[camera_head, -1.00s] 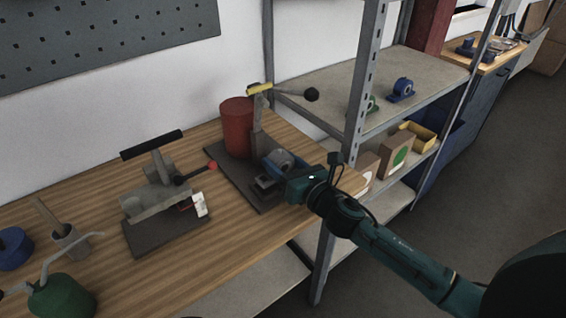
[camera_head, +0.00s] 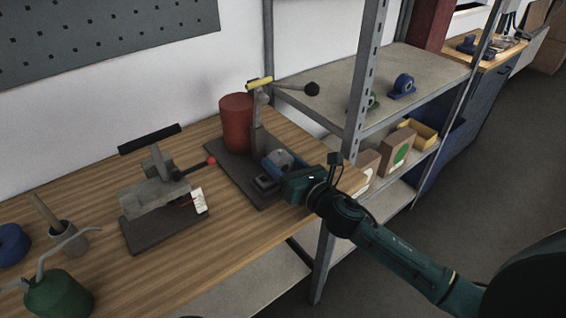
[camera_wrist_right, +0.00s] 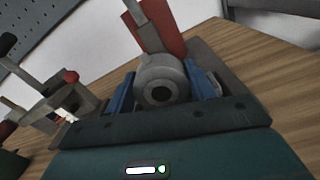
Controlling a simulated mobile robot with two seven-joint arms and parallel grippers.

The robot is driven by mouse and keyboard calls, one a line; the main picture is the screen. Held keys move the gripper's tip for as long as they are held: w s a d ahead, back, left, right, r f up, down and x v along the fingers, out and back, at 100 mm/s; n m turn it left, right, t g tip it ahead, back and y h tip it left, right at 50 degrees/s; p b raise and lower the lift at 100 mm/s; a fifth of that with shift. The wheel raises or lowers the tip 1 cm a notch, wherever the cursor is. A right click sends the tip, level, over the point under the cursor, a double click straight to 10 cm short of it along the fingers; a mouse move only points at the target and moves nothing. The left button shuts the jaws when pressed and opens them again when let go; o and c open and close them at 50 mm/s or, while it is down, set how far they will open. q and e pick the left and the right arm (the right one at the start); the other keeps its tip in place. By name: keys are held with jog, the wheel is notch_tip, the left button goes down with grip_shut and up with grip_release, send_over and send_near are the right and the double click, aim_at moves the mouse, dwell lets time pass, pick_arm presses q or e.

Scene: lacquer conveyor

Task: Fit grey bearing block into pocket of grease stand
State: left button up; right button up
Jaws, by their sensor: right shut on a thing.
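The grey bearing block (camera_wrist_right: 160,70), with a round bore, sits between the blue fingers of my right gripper (camera_wrist_right: 163,88) in the right wrist view. In the head view my right gripper (camera_head: 277,166) is shut on it, low over the front part of the grease stand. The grease stand (camera_head: 226,163) has a dark base plate, a red canister (camera_head: 236,122) and a post with a lever. The pocket is hidden by the gripper and block, so I cannot tell whether the block is seated. My left gripper is not in view.
A grey lever fixture (camera_head: 152,198) on a dark plate stands left of the grease stand. A green oil can (camera_head: 58,297) and a cup (camera_head: 72,238) are at the lower left. A metal shelf (camera_head: 365,95) with blue and green bearing blocks stands behind my right arm.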

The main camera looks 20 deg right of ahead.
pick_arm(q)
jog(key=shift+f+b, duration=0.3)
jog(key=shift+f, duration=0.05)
pick_arm(e)
jog(key=shift+f, duration=0.3)
jog(key=o, duration=1.2)
jog(key=shift+c, duration=0.2)
jog(key=shift+o, duration=1)
jog(key=shift+f, duration=0.1)
pick_arm(q)
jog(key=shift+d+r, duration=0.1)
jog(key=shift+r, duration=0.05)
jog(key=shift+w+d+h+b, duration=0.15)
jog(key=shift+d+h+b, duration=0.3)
jog(key=shift+b, duration=0.85)
pick_arm(e)
jog(key=v, duration=1.3)
jog(key=shift+s, duration=0.1)
